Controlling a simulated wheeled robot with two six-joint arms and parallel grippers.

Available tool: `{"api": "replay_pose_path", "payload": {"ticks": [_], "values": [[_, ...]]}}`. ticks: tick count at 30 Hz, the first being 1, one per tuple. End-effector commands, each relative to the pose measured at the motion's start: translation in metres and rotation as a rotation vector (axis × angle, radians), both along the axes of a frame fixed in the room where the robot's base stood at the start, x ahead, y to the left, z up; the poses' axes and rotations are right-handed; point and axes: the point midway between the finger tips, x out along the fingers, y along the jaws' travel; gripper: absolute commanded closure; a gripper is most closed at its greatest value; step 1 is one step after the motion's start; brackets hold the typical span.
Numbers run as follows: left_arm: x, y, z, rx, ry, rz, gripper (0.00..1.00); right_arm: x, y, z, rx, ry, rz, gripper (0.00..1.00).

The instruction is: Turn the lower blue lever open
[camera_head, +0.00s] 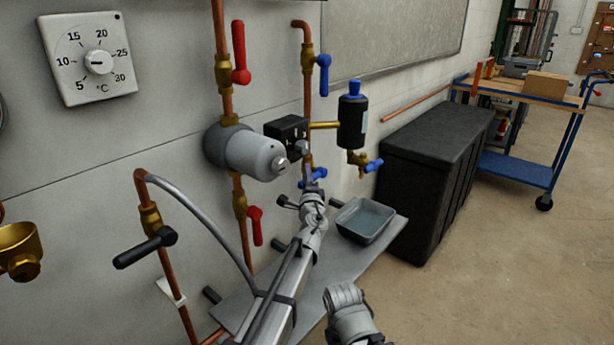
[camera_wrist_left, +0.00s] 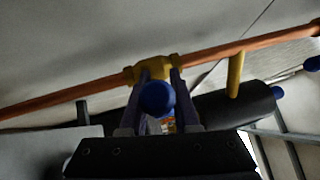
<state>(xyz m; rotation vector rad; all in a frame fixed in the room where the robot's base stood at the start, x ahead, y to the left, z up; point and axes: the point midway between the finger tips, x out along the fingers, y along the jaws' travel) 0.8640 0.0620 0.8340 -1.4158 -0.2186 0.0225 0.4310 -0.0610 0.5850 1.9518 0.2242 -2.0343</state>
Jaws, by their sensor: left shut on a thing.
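The lower blue lever (camera_head: 317,174) sits on a brass valve at the lower end of the right copper pipe, partly hidden by my left gripper (camera_head: 312,186). In the left wrist view, the lever shows as a round blue end (camera_wrist_left: 157,98) between the two dark fingers of my left gripper (camera_wrist_left: 160,105). The fingers are shut on it, one on each side. The brass valve body (camera_wrist_left: 155,70) is just beyond, on the copper pipe. The lever's full length and angle are hard to tell. The fingers of my right gripper do not show.
An upper blue lever (camera_head: 323,75), red levers (camera_head: 240,62) and a black canister (camera_head: 352,122) with a blue-handled tap (camera_head: 372,165) are close by. A grey tray (camera_head: 365,221) sits on the shelf below. A black chest (camera_head: 440,165) stands right.

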Motion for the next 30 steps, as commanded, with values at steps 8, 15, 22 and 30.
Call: {"api": "replay_pose_path", "payload": {"ticks": [8, 15, 22, 30], "values": [[0.000, 0.000, 0.000, 0.000, 0.000, 0.000, 1.00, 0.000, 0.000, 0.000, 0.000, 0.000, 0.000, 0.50], [0.001, 0.000, -0.009, -0.028, -0.040, 0.004, 1.00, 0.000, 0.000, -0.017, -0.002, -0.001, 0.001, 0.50], [0.002, 0.000, -0.020, -0.126, -0.175, 0.004, 1.00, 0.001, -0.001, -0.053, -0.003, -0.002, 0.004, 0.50], [0.002, -0.001, -0.020, -0.211, -0.290, 0.001, 1.00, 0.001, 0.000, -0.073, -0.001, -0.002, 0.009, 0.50]]}}
